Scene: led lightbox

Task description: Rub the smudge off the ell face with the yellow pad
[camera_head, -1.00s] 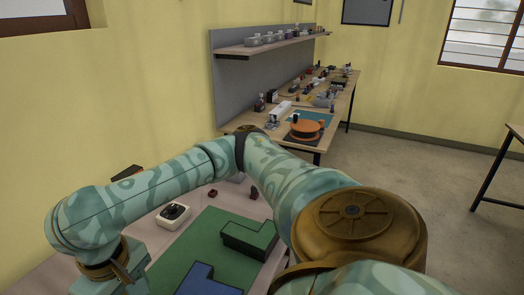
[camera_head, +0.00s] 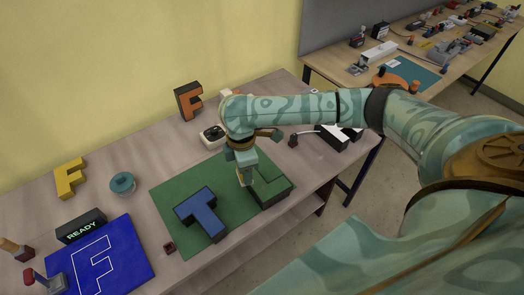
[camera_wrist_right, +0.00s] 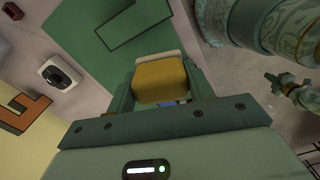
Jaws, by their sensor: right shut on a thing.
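The green ell (camera_head: 272,191) lies on the green mat (camera_head: 166,196), beside the blue T (camera_head: 203,214). My right gripper (camera_head: 246,179) points down at the ell's left part and hides some of it. In the right wrist view my right gripper (camera_wrist_right: 160,88) is shut on the yellow pad (camera_wrist_right: 159,80), and the ell (camera_wrist_right: 132,22) shows beyond it. I cannot tell whether the pad touches the ell's face. No smudge can be made out.
A white box with a black knob (camera_head: 212,134) and an orange F (camera_head: 188,101) stand behind the mat. The table's front edge is close.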

